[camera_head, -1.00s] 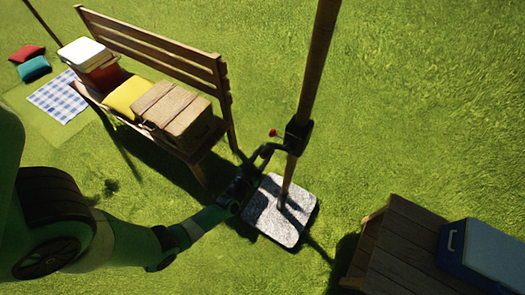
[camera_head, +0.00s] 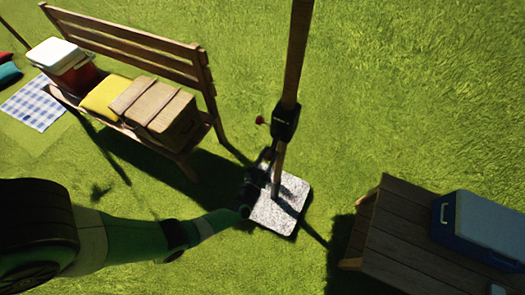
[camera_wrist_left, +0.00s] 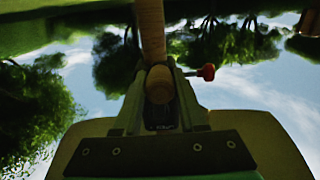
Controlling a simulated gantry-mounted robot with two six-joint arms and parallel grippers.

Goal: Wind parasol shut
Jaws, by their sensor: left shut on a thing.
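The parasol's wooden pole (camera_head: 296,55) rises from a speckled stone base (camera_head: 274,215). A black winder housing (camera_head: 286,121) sits on the pole, with a red knob (camera_head: 261,120) sticking out to its left. The red knob also shows in the left wrist view (camera_wrist_left: 206,72). My left gripper (camera_head: 264,165) is just below the housing, close beside the pole. The canopy is out of view, and the crank arm is mostly hidden. My right gripper is not in view.
A wooden bench (camera_head: 130,45) at upper left holds a cooler (camera_head: 62,62), a yellow cushion (camera_head: 104,97) and a wicker hamper (camera_head: 155,108). A wooden table (camera_head: 400,240) with a blue cooler (camera_head: 482,228) stands at lower right. Open grass lies at upper right.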

